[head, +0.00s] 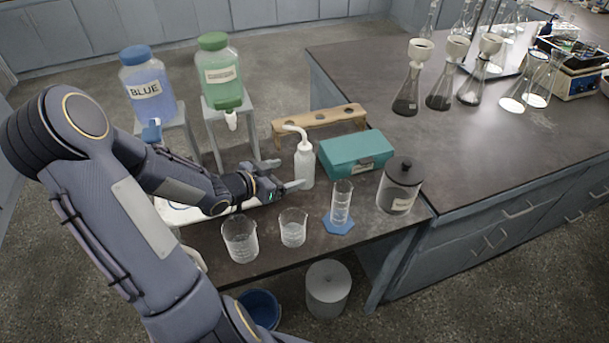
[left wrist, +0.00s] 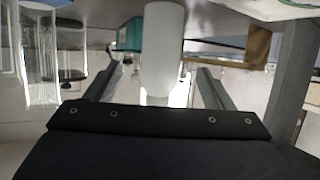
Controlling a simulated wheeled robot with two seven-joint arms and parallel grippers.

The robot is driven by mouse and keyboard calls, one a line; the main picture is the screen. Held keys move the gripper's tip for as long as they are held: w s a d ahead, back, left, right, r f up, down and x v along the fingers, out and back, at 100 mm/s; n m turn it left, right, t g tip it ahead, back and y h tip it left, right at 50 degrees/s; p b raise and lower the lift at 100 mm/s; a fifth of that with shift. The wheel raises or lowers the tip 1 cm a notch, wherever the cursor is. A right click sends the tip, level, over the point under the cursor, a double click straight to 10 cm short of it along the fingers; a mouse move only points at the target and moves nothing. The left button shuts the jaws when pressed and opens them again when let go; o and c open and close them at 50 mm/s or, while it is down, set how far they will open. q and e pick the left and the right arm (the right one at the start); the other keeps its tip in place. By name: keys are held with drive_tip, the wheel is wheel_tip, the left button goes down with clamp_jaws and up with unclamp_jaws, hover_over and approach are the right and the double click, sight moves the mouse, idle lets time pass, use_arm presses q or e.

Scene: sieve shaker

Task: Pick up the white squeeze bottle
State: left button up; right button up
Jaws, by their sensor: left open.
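The white squeeze bottle (head: 305,167) stands upright on the dark bench, its bent spout pointing left. My left gripper (head: 286,175) is open just left of the bottle, its fingers pointing towards it. In the left wrist view the bottle's white body (left wrist: 162,48) shows ahead between the two spread fingers of the left gripper (left wrist: 158,88). I cannot tell whether either finger touches it. The bottle's spout is out of the wrist view. My right gripper is not in view.
A teal box (head: 355,152) stands close right of the bottle, and a wooden rack (head: 319,118) behind it. Two beakers (head: 240,239) (head: 293,228) and a cylinder (head: 341,203) on a blue base stand in front. A lidded dark jar (head: 399,186) is further right.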

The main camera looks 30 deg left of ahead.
sight(297, 171)
use_arm(q)
drive_tip(key=shift+w+d+f+b, duration=0.1)
drive_tip(key=shift+w+f+b, duration=0.15)
drive_tip(key=shift+f, duration=0.45)
drive_tip(key=x, duration=0.4)
drive_tip(key=b+x, duration=0.1)
drive_tip(key=x, duration=0.2)
drive_tip(key=shift+w+r, duration=0.25)
drive_tip(key=shift+r, duration=0.1)
drive_tip(key=c, duration=0.7)
